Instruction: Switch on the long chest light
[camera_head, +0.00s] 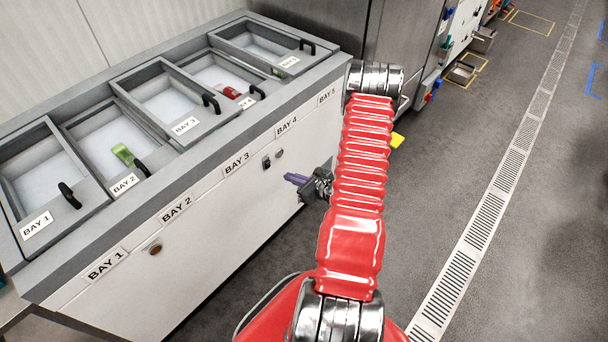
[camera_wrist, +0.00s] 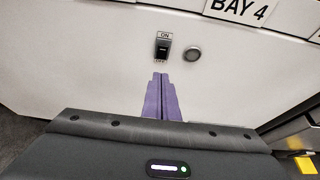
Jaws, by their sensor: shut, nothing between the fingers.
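The long grey-and-white chest (camera_head: 215,215) stands at the left, with bays labelled 1 to 5 along its front. A small black switch (camera_head: 266,162) is on its front panel below the bay 3 and 4 labels. In the wrist view the switch (camera_wrist: 163,48) has ON above it and OFF below it. A round grey lamp (camera_wrist: 192,53) sits just right of it and looks unlit; it also shows in the head view (camera_head: 279,153). My gripper (camera_head: 288,178) has its purple fingers shut and empty, pointing at the panel. In the wrist view its fingertips (camera_wrist: 160,75) are just below the switch; contact cannot be told.
The chest top has sliding lids with black handles; a green item (camera_head: 122,154) and a red item (camera_head: 231,92) lie in bays. Grey floor right of the chest is open.

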